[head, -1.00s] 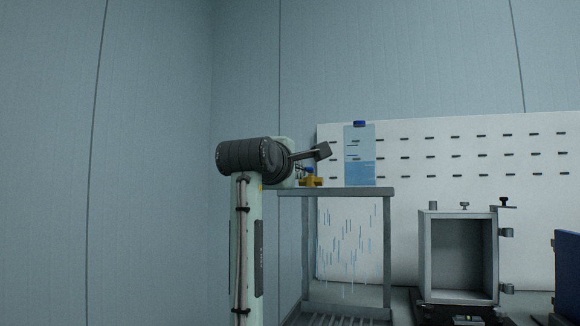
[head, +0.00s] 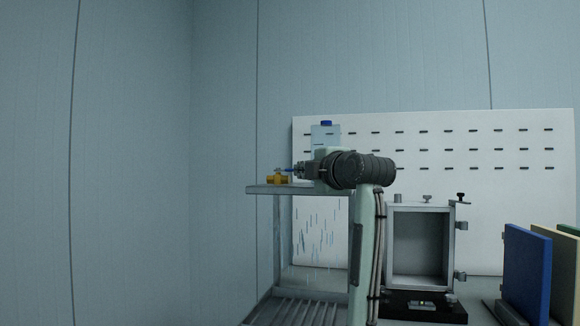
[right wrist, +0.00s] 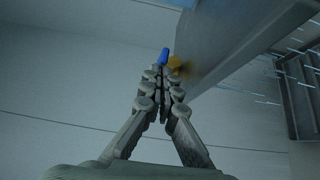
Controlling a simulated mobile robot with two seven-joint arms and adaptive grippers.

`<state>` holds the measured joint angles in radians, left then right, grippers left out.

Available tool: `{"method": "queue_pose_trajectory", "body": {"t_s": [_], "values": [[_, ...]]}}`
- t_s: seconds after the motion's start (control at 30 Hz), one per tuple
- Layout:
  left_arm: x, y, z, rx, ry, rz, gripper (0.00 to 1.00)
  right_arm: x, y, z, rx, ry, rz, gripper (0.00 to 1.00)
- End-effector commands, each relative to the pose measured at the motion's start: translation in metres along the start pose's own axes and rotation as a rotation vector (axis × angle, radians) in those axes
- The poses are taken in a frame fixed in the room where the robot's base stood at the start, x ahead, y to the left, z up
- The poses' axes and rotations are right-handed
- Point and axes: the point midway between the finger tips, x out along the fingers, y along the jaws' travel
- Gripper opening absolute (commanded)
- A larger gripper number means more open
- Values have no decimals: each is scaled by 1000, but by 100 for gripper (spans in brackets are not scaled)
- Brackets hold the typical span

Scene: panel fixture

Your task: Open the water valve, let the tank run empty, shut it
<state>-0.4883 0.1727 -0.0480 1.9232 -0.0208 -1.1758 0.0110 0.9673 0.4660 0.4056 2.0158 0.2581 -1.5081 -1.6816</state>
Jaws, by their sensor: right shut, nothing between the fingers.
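The yellow valve body (head: 277,180) sits on top of the grey stand at its left end, with its blue handle (head: 288,169) beside my gripper. The clear tank (head: 323,135) with a blue cap stands on the stand; my arm hides its lower part, so the water level is unclear. Water streaks (head: 315,232) fall below the stand's top. My right gripper (head: 296,170) points left at the valve. In the right wrist view its fingers (right wrist: 161,73) are shut and empty, tips close to the blue handle (right wrist: 165,54); contact cannot be told. My left gripper is out of view.
The grey stand (head: 262,190) has a slatted lower tray (head: 300,312). Right of my arm stands an open grey box (head: 420,245) with knobs on top. Blue and cream panels (head: 526,270) stand at far right. A white pegboard (head: 480,190) is behind. The left side is free.

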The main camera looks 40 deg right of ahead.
Motion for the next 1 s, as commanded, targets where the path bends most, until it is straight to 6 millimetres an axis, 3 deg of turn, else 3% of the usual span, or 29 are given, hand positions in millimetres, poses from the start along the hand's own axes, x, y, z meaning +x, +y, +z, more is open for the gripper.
{"method": "queue_pose_trajectory", "body": {"t_s": [0.2, 1.0], "values": [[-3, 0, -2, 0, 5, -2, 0, 7, -2, 21, -1, 169, -5, 0], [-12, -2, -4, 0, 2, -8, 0, 20, 1, 43, 3, 157, 4, 0]]}}
